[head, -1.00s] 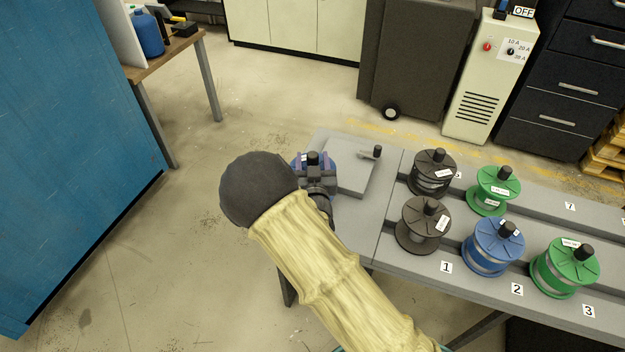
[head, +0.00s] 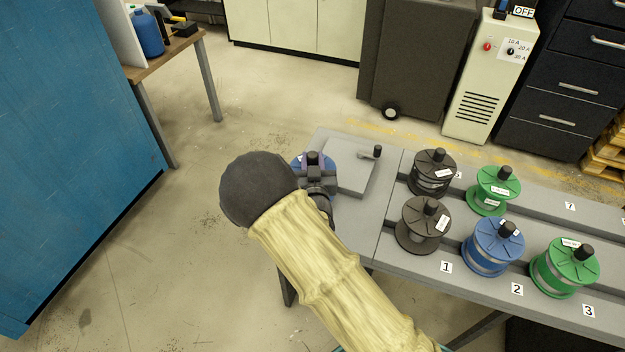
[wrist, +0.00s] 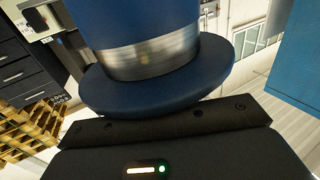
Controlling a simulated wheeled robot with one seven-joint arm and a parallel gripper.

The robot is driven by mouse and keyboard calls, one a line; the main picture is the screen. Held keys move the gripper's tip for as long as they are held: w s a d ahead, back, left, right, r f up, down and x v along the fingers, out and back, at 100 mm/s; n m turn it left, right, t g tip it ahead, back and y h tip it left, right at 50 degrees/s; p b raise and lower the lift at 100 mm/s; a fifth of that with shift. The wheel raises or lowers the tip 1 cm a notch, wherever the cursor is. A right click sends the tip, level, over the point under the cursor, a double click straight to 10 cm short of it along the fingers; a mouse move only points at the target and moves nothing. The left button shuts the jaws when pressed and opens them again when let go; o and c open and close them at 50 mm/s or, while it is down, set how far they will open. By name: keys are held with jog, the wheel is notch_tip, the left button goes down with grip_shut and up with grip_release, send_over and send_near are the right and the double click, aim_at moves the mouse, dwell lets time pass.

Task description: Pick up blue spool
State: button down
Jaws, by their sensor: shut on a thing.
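A blue spool (wrist: 155,86) with a silvery band fills the upper middle of the wrist view, close against my gripper. In the head view the same blue spool (head: 300,162) shows only in part, behind my gripper (head: 316,165) at the left end of the grey bench. My gripper is shut on this spool; the fingertips are mostly hidden. Another blue spool (head: 494,250) stands upright on the bench between the numbers 1 and 2.
The grey bench (head: 390,190) has a raised plate with a small handle (head: 352,168) beside my gripper. Black spools (head: 423,228) and green spools (head: 564,270) stand at its right. A blue cabinet (head: 70,150) stands at the left, with open floor between.

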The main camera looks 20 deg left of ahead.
dwell(0.6)
jog(key=shift+r, duration=0.15)
jog(key=shift+a, duration=0.1)
jog(key=shift+r+b, duration=0.55)
jog(key=shift+r, duration=4.45)
jog(key=shift+f, duration=0.1)
